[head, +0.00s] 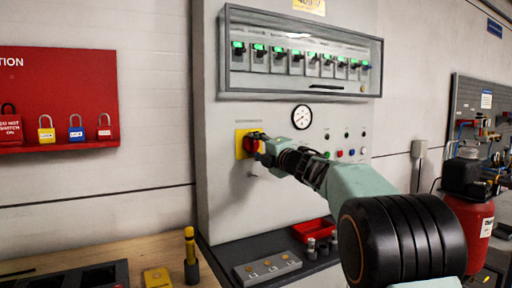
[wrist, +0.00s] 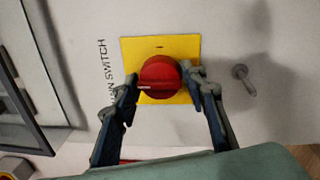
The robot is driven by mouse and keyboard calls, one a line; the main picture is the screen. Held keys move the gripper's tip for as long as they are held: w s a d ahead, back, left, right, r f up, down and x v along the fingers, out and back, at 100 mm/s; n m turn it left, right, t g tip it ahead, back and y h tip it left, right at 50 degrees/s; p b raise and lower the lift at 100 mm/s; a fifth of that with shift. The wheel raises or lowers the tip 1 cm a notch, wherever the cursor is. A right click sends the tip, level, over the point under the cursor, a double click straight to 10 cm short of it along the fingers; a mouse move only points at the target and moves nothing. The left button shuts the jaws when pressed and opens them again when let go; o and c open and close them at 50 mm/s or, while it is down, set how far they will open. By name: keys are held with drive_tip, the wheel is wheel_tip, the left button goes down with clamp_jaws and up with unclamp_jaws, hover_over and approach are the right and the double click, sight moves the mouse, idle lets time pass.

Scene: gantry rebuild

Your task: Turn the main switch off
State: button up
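The main switch is a red rotary knob (wrist: 160,74) on a square yellow plate (wrist: 182,47), with a printed label to its left in the wrist view. A pale line on the knob points left in that view. In the head view the red knob (head: 249,146) and yellow plate (head: 239,137) are on the grey cabinet, partly hidden by my gripper (head: 259,147). In the wrist view my gripper's two fingers (wrist: 159,80) stand on either side of the knob. Their tips appear to touch its sides, with the knob held between them.
A small metal toggle (wrist: 243,76) sits right of the plate in the wrist view. A glazed breaker box (head: 300,90) overhangs above. A dial gauge (head: 302,117) and coloured buttons lie to the right. A red padlock board (head: 60,90) hangs left; a dark ledge (head: 225,258) lies below.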

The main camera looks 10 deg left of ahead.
drive_tip(key=o, duration=0.4)
drive_tip(key=shift+f, duration=0.1)
drive_tip(key=shift+c, duration=0.2)
drive_tip(key=r+v, duration=0.1)
drive_tip(key=v, duration=1.1)
drive_tip(key=shift+f, duration=0.45)
